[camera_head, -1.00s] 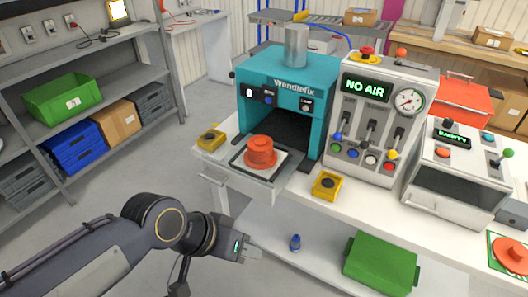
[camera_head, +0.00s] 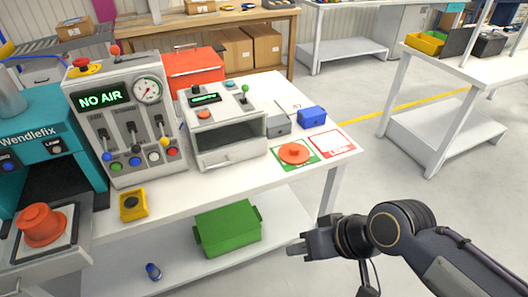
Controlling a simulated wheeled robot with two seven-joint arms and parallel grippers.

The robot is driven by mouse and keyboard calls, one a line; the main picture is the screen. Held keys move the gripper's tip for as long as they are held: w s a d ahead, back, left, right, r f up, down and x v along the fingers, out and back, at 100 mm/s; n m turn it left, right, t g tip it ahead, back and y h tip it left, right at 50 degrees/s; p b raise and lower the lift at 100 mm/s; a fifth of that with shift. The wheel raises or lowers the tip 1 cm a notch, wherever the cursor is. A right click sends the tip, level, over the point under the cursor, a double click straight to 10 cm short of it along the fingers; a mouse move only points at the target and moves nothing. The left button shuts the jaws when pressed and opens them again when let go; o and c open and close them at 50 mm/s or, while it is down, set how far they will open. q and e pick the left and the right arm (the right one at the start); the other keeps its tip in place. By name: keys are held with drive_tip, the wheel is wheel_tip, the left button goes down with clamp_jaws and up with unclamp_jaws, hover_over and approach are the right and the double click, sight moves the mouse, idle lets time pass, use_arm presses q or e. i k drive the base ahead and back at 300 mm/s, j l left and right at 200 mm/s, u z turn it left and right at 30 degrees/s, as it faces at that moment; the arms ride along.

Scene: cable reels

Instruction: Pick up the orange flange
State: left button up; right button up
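A flat orange disc with a small raised knob, which looks like the orange flange (camera_head: 294,152), lies on a green-bordered card (camera_head: 306,163) near the table's right end. A taller orange flanged piece (camera_head: 41,225) sits on the pulled-out tray of the teal machine at far left. My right gripper (camera_head: 293,250) comes in from the right and is below the table's front edge, well short of the disc, and touches nothing. Its fingers are small and seen side-on, so their opening is unclear. My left gripper is out of view.
A red-bordered card (camera_head: 332,144) lies right of the disc. A green crate (camera_head: 228,229) is on the lower shelf. Floor is clear at right.

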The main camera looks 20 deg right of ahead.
sight(292, 153)
drive_tip(key=l+u, duration=0.1)
drive_tip(key=u, duration=0.3)
drive_tip(key=l+u, duration=0.1)
drive_tip(key=u, duration=0.3)
drive_tip(key=l+u, duration=0.15)
drive_tip(key=u, duration=0.25)
drive_tip(key=k+l+u, duration=0.1)
drive_tip(key=l+u, duration=0.15)
drive_tip(key=l, duration=0.2)
drive_tip(key=k+l+u, duration=0.25)
drive_tip(key=l, duration=0.2)
drive_tip(key=l+u, duration=0.25)
drive_tip(key=l, duration=0.15)
drive_tip(key=k+l+u, duration=0.25)
drive_tip(key=k+l, duration=0.25)
drive_tip(key=l, duration=0.15)
drive_tip(key=k+l, duration=0.25)
drive_tip(key=l, duration=0.2)
drive_tip(key=k+l, duration=0.25)
drive_tip(key=l, duration=0.15)
drive_tip(key=u, duration=0.05)
